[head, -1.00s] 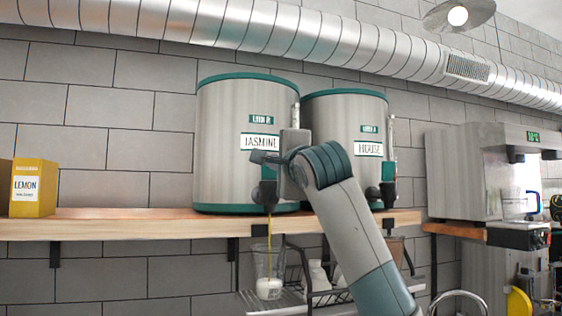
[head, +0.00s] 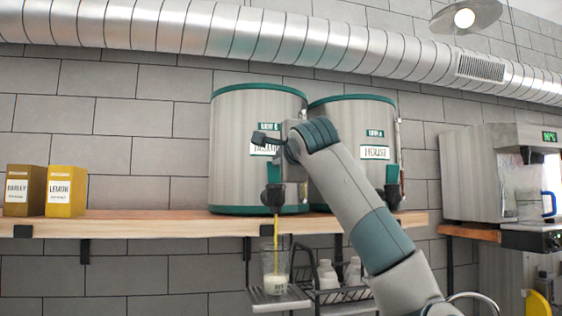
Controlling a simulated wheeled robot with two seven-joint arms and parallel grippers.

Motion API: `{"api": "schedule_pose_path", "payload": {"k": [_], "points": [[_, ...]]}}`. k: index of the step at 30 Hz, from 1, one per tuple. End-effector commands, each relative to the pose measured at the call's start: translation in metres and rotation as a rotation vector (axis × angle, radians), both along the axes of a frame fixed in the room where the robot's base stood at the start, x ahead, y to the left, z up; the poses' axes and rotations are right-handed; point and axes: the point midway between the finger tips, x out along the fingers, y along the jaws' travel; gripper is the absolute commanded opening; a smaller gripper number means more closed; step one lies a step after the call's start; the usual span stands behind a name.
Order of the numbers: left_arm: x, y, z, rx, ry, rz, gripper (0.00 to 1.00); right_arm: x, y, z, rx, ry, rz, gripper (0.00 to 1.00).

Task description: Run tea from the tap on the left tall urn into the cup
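The left tall urn (head: 235,150) is grey with teal rims, and my wrist partly covers its label. Its dark tap (head: 273,198) runs a thin yellow stream of tea down into the clear cup (head: 267,262). The cup stands upright below the tap on a metal rack (head: 277,302), with pale liquid in its lower part.
The second urn (head: 355,115), labelled HOUSE, stands to the right on the same wooden shelf (head: 150,225). Yellow LEMON (head: 66,190) and brown BARLEY (head: 24,190) boxes stand at the shelf's left. White bottles (head: 327,275) sit in the rack. A machine (head: 478,165) is at the right.

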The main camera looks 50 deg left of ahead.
Motion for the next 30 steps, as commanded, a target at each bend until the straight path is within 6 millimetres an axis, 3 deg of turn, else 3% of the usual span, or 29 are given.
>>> {"api": "schedule_pose_path", "payload": {"k": [10,30], "points": [[-0.001,0.001,0.000,0.000,-0.001,0.004,0.00,0.000,-0.018,0.000,-0.018,0.000,-0.001,0.00],[-0.002,0.001,0.000,0.000,-0.001,0.004,0.00,0.000,-0.004,0.000,-0.004,-0.001,-0.002,0.00]]}}
